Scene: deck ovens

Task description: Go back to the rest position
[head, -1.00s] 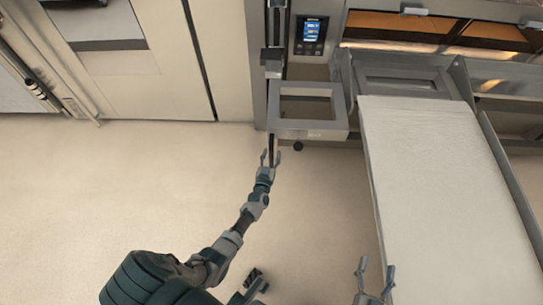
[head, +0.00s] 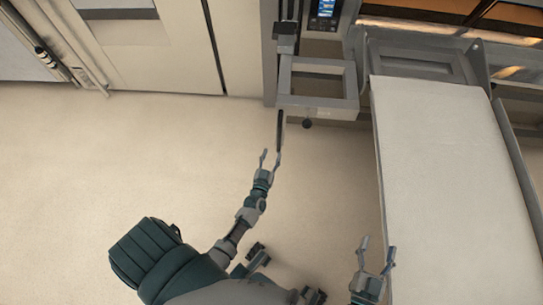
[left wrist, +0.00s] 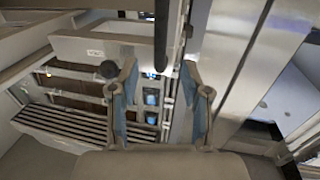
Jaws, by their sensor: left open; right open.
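My left gripper (head: 269,160) is open and empty over the bare floor, in front of the oven's grey open frame (head: 318,103). It also shows in the left wrist view (left wrist: 160,85), its two fingers apart with nothing between them. My right gripper (head: 376,252) is open and empty near the bottom of the head view, just left of the long pale loading surface (head: 445,180). Neither gripper touches anything that I can see.
A dark vertical bar (head: 280,130) hangs below the grey frame, close to my left gripper's tips. A control panel with a lit screen (head: 326,10) is above. A dark round knob (head: 307,123) sits under the frame. The floor (head: 110,160) at left is clear.

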